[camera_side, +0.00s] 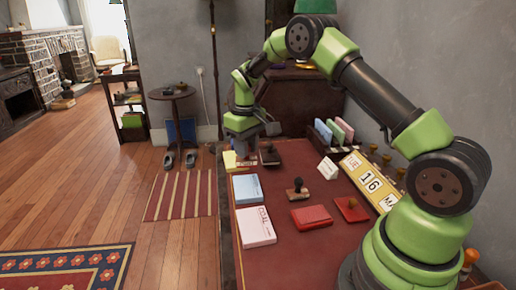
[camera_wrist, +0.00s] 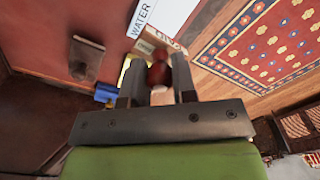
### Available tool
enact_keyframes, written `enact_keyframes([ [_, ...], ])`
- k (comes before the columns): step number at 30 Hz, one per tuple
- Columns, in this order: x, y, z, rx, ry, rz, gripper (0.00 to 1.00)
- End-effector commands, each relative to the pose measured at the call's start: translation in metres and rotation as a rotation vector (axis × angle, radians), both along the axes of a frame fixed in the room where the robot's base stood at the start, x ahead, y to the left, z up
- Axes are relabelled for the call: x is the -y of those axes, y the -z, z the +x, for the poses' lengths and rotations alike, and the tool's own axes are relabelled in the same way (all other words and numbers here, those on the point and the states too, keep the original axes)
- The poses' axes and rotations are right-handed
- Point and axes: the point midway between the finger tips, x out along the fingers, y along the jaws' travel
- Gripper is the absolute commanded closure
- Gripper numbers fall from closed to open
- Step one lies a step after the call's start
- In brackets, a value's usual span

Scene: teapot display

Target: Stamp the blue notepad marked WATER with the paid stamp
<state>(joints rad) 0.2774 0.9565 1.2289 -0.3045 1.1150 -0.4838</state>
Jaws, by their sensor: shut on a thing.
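My gripper (camera_side: 243,150) is beyond that notepad, low over the far left of the desk near a yellow notepad (camera_side: 230,160). In the wrist view my gripper (camera_wrist: 157,72) is shut on a stamp with a rounded red-brown handle (camera_wrist: 158,74).
A dark stamp (camera_side: 269,155), another stamp (camera_side: 297,190), a red box (camera_side: 311,217) and a red pad (camera_side: 350,208) stand to the right.

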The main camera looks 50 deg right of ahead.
Motion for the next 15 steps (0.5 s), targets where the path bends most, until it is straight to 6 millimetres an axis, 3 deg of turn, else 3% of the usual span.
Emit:
enact_keyframes([
  [15, 0.0, 0.048, 0.0, 0.0, 0.0, 0.001, 0.9],
])
